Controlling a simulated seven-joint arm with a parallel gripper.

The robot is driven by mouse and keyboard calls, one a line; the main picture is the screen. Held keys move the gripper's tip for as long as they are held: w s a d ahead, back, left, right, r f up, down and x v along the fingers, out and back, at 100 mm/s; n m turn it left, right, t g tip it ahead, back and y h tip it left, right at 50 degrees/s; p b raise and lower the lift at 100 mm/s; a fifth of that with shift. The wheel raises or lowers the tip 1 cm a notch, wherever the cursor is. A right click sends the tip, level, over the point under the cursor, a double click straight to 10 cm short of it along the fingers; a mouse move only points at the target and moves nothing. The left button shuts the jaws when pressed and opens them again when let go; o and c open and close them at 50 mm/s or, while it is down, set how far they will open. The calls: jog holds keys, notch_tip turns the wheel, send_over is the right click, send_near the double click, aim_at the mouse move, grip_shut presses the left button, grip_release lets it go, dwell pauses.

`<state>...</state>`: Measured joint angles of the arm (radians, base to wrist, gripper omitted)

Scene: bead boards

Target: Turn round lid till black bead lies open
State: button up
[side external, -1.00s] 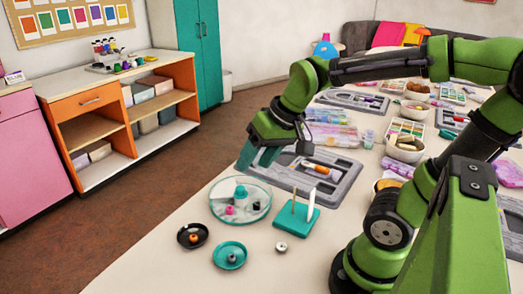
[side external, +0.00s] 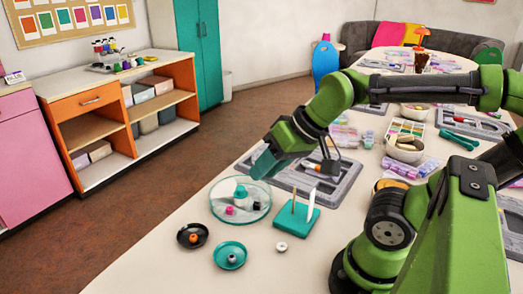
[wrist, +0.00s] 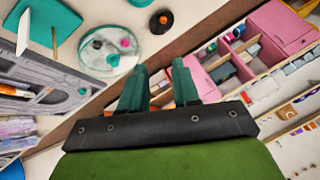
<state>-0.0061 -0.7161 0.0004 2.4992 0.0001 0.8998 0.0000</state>
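The round clear lid (side external: 262,189) with a teal knob (side external: 241,191) covers a shallow round dish on the table. My gripper (side external: 263,164) is above and behind the dish, apart from the lid. Its teal fingers (wrist: 158,66) are spread and empty in the wrist view.
A teal stand (side external: 297,221) with a peg and an upright white piece is right of the dish. A white ring bead (side external: 281,247) lies nearby. A grey tray (side external: 345,185) lies behind.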

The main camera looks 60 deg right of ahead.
aim_at(241, 188)
jog(key=w+f+n+g, duration=0.1)
jog(key=w+f+g, duration=0.1)
jog(key=shift+w+f+h, duration=0.1)
jog(key=shift+f+h, duration=0.2)
jog(key=shift+f, duration=0.05)
jog(key=c, duration=0.4)
jog(key=w+f+n+g, duration=0.1)
jog(key=n, duration=0.1)
jog(key=w+d+f+n+g+h, duration=0.1)
jog(key=w+f+n, duration=0.1)
jog(key=w+f+n+g+h, duration=0.1)
jog(key=f+n, duration=0.1)
jog(key=shift+w+d, duration=0.2)
grip_shut()
jog(key=w+d+f+n+g+h, duration=0.1)
jog(key=d+f+n, duration=0.1)
jog(key=f+n, duration=0.2)
jog(key=w+d+f+n+g+h, duration=0.1)
jog(key=d+f+n, duration=0.2)
jog(key=f+n, duration=0.1)
jog(key=w+d+f+n+g+h, duration=0.1)
jog(key=w+d+f+n, duration=0.1)
jog(key=f+n, duration=0.2)
jog(key=shift+d+f+h, duration=0.3)
jog(key=shift+h, duration=0.1)
jog(key=shift+w, duration=0.1)
